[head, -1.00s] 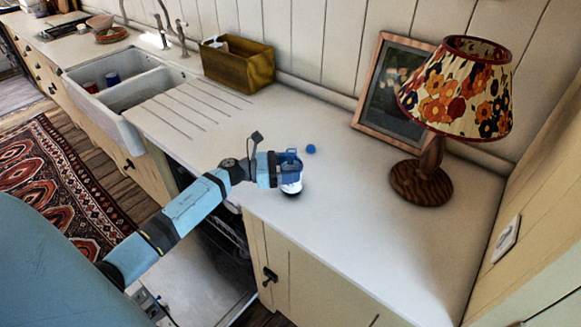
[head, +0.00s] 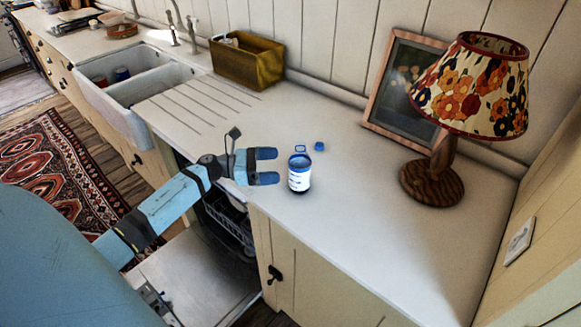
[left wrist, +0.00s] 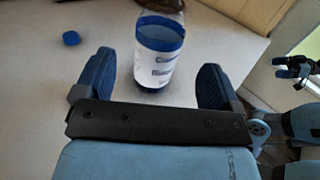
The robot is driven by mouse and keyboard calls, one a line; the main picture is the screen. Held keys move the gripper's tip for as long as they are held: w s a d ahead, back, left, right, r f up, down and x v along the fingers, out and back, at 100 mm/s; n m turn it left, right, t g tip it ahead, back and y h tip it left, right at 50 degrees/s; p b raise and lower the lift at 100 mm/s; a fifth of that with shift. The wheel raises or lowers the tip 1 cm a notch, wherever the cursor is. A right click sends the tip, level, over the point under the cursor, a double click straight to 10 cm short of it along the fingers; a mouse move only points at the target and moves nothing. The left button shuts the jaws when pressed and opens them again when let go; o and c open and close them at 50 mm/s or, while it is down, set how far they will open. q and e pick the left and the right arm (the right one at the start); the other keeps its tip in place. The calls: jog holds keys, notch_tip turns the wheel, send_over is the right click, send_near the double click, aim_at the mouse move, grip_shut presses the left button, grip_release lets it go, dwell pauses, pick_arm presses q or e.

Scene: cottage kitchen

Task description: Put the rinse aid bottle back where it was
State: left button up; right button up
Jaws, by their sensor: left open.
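The rinse aid bottle (head: 299,180), blue with a white label, stands upright on the worktop near its front edge. A small blue cap (head: 319,146) lies apart behind it. My left gripper (head: 273,166) is open just left of the bottle, fingers pointing at it and not closed on it. In the left wrist view the bottle (left wrist: 158,60) stands ahead, in line with the gap between the open fingers (left wrist: 157,78), and the cap (left wrist: 71,38) lies to the left. My right gripper (left wrist: 293,70) shows small at the right edge there; its jaws are unclear.
Below the worktop (head: 360,240) an open dishwasher shows its rack (head: 230,222) and lowered door (head: 195,270). A lamp (head: 432,184) and picture frame (head: 370,135) stand right, a wooden box (head: 248,66) behind, a sink (head: 140,90) left. The front right worktop is clear.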

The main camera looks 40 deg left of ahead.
pick_arm(q)
jog(key=v, duration=0.4)
jog(key=shift+s+a+b, duration=0.15)
jog(key=shift+a+b, duration=0.05)
jog(key=shift+b, duration=0.15)
